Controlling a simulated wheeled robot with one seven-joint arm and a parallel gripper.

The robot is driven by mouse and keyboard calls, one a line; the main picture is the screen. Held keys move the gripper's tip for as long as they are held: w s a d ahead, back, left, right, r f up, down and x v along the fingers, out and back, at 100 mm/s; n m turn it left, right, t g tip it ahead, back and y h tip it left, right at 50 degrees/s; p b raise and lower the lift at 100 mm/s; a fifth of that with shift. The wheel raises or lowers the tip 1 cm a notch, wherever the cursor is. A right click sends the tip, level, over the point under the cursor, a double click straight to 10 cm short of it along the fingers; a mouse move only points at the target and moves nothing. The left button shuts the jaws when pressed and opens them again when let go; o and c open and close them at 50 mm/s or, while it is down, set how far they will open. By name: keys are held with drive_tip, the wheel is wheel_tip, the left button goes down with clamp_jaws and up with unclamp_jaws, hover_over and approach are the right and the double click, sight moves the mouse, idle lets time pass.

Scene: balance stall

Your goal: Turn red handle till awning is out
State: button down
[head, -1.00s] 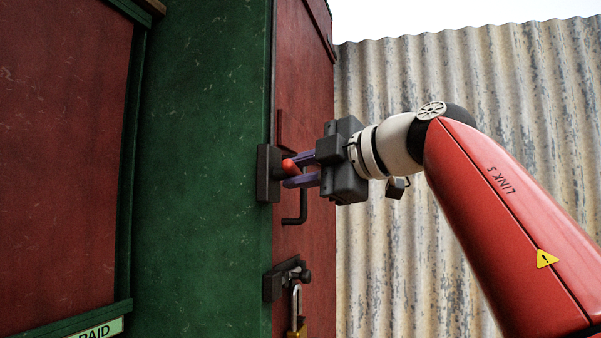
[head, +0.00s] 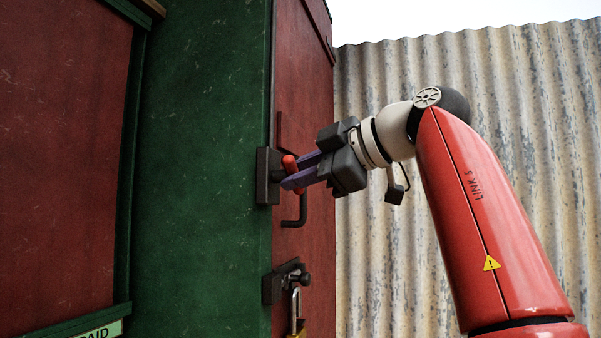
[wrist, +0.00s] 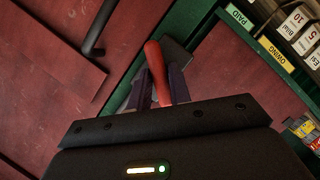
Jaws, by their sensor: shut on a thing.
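The red handle (head: 292,172) sticks out from a dark mounting block (head: 268,176) on the edge of the green stall post. It also shows in the wrist view (wrist: 158,72), tilted between the purple fingers. My gripper (head: 300,175) is shut on the red handle, with a finger to each side of it. The fingers hide part of the handle and its crank. The awning is not visible in these views.
A dark bent bar handle (head: 301,212) is on the red side panel just below my gripper. A latch (head: 287,281) with a brass padlock (head: 297,332) hangs lower down. A corrugated metal wall (head: 460,80) stands behind my arm. PAID and OWING labels (wrist: 270,48) show beyond the post.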

drive_tip(key=shift+f, duration=0.15)
idle(0.5)
drive_tip(key=c, duration=1.4)
unclamp_jaws()
drive_tip(key=shift+o, duration=0.2)
drive_tip(key=shift+s, duration=0.1)
